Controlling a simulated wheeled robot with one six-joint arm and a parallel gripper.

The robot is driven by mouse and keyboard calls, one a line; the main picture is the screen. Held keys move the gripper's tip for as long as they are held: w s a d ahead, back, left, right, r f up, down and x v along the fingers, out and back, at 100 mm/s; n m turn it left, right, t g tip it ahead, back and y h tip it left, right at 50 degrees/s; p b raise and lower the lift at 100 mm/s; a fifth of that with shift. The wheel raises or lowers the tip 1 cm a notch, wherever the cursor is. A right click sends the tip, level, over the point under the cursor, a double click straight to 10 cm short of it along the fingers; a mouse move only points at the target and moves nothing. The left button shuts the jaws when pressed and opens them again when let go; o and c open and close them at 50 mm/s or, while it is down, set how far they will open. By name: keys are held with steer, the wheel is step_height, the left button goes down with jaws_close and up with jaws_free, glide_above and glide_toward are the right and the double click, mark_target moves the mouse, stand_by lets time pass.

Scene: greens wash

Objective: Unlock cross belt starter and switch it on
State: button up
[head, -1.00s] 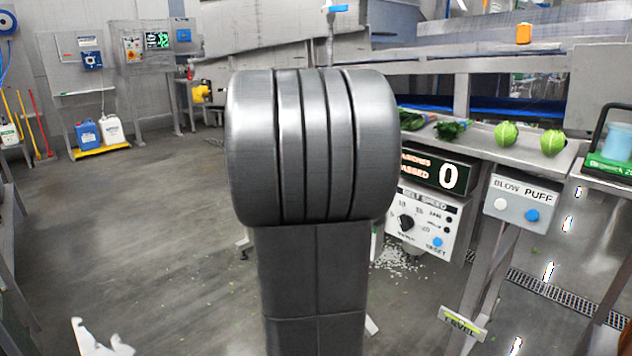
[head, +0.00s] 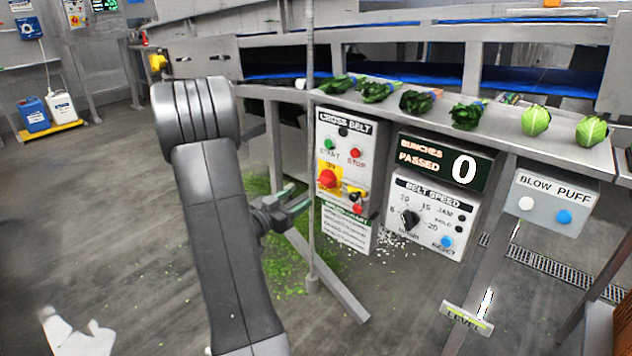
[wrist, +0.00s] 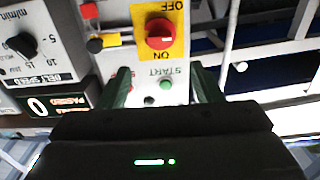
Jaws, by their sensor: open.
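The CROSS BELT starter panel (head: 336,205) stands beyond my gripper in the head view. It carries a green START button (head: 329,144), a red STOP button (head: 355,153) and a red rotary switch (head: 328,179) on a yellow ON/OFF plate. A small yellow-and-black fitting (head: 354,192) with a red part (head: 358,209), perhaps the lock, sits right of the switch. My gripper (head: 297,202) is open and empty, left of the panel. In the wrist view, turned upside down, the red switch (wrist: 160,33) and START button (wrist: 166,84) show between and beyond my gripper's fingers (wrist: 163,87).
A BELT SPEED box (head: 425,228) and a BUNCHES PASSED counter (head: 440,160) stand right of the panel, then a BLOW PUFF box (head: 545,205). A thin upright post (head: 311,130) stands close by my gripper. Open floor lies to the left.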

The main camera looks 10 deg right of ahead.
mark_target(321, 182)
steer(key=x, duration=1.1)
steer(key=shift+w+d, duration=0.15)
steer(key=shift+d, duration=0.05)
steer(key=shift+c, duration=0.5)
steer(key=c, duration=0.9)
steer(key=shift+b, duration=0.3)
